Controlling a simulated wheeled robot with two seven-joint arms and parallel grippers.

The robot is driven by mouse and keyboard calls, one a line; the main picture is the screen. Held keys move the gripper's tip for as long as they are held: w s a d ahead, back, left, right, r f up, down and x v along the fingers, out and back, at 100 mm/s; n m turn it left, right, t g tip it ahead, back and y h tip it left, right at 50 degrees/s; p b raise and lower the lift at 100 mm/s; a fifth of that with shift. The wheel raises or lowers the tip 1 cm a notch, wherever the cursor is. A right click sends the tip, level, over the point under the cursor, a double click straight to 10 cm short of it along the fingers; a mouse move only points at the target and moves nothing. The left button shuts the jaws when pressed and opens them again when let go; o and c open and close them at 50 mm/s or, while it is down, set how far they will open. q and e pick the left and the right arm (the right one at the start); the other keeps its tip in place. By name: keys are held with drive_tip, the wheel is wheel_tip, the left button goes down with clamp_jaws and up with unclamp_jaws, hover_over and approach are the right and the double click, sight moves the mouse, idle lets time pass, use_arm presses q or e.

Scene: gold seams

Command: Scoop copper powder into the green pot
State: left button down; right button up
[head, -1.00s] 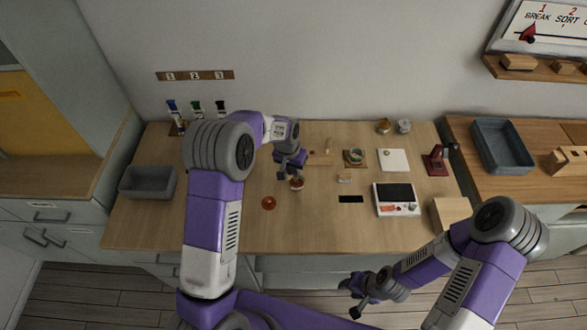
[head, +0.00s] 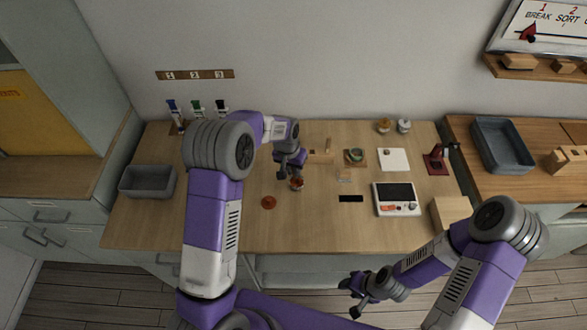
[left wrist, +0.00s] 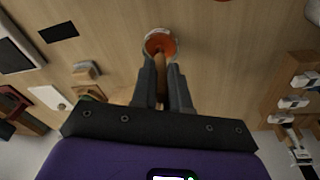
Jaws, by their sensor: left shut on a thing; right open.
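A small jar with orange-copper contents (left wrist: 160,42) stands on the table below my left gripper; in the head view the jar (head: 297,185) is partly hidden by the fingers. My left gripper (left wrist: 162,82) is shut on a thin wooden handle (left wrist: 160,66), whose far end reaches into the jar's mouth. The tool's tip is hidden. The green pot (head: 355,155) stands on a wooden coaster, right of and behind the jar. My right gripper (head: 356,296) is open and empty, in front of the table.
A reddish lid (head: 268,202) lies left of the jar. A grey bin (head: 147,182) is at far left. The front middle is clear.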

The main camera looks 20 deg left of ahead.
use_arm(q)
drive_tip(key=shift+r+p, duration=2.05)
drive_tip(key=shift+r, duration=1.3)
